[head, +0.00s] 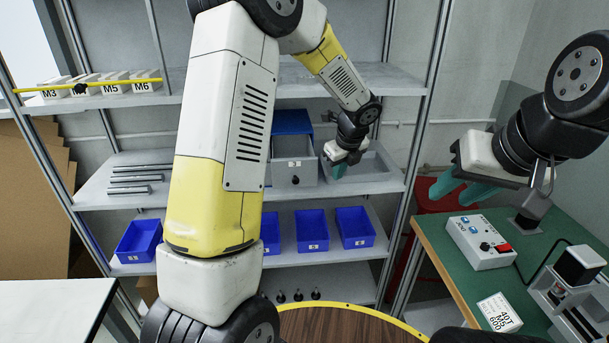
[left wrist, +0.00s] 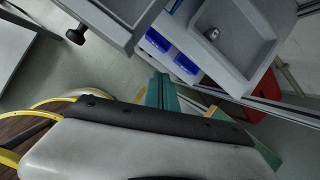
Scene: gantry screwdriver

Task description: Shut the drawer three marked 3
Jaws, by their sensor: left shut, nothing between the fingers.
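A grey drawer (head: 294,174) with a dark knob and a small label juts out below a blue-topped cabinet (head: 292,122) on the middle shelf. The mark on its label is too small to read. A grey drawer with a black knob (left wrist: 75,36) shows at the upper left of the left wrist view. My left gripper (head: 340,168) is shut and empty, just right of the drawer front in the head view. Its teal fingers (left wrist: 162,92) point forward in the wrist view. My right gripper (head: 462,190) is open and empty above the green table.
A grey tray (head: 378,160) stands right of the drawer; a round metal piece lies in it in the wrist view. Blue bins (head: 354,228) line the lower shelf. The green table (head: 450,263) at right holds a control box (head: 480,243). My left arm hides the shelf's middle.

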